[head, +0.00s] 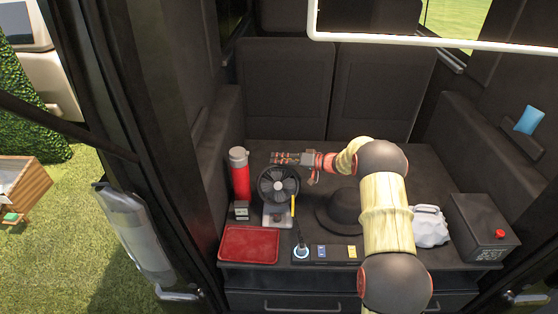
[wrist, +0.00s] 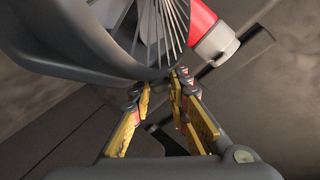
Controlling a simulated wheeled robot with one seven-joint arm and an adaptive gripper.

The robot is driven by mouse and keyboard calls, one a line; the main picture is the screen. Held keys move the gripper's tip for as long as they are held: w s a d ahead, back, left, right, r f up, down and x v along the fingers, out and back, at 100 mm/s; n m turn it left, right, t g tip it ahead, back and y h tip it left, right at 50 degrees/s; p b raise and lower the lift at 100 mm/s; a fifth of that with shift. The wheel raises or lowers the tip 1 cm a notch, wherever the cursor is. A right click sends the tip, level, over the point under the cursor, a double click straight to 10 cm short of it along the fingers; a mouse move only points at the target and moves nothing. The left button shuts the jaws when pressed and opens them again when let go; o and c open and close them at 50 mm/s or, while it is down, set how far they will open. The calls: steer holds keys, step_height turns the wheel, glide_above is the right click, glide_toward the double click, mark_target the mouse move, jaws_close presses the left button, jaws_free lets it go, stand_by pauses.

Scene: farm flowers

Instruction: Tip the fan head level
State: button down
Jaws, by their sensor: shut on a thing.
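The dark round fan head (head: 279,185) stands on a pale base (head: 277,221) on the dark counter, its grille facing my head camera. Its grille and rim (wrist: 95,45) fill the upper left of the wrist view. My gripper (head: 276,158) is at the top edge of the fan head, coming in from the right. In the wrist view, the yellow-padded fingers of my gripper (wrist: 161,88) reach the rim and are shut on it. The exact contact is partly hidden. I cannot tell the head's exact tilt.
A red flask (head: 240,177) stands close left of the fan. A red tray (head: 249,245) lies in front left. A yellow pencil-like stick (head: 293,206) and a switch panel (head: 325,253) are in front. A black hat (head: 338,211), white bag (head: 430,227) and dark box (head: 484,228) are right.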

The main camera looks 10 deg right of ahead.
mark_target(279, 178)
steer(key=shift+s+r, duration=0.1)
steer(key=shift+s+a+r+n+t+p, duration=0.2)
steer(key=shift+s+r+n+t+p, duration=0.35)
steer(key=shift+s+n, duration=0.25)
steer(key=shift+s+a+r+n+t+y, duration=0.15)
steer(key=shift+s+r+n+t+y, duration=0.15)
steer(key=shift+s+n+t, duration=0.25)
steer(key=s, duration=0.1)
steer(key=s+n, duration=0.1)
steer(key=n, duration=0.1)
steer(key=shift+s+a+r+n+t+y+b, duration=0.25)
steer(key=shift+s+a+r+t+y+b, duration=0.05)
steer(key=shift+s+a+t+y, duration=0.1)
steer(key=shift+s+a, duration=0.1)
steer(key=shift+s, duration=0.35)
steer(key=shift+f, duration=0.15)
steer(key=c, duration=1.7)
jaws_free()
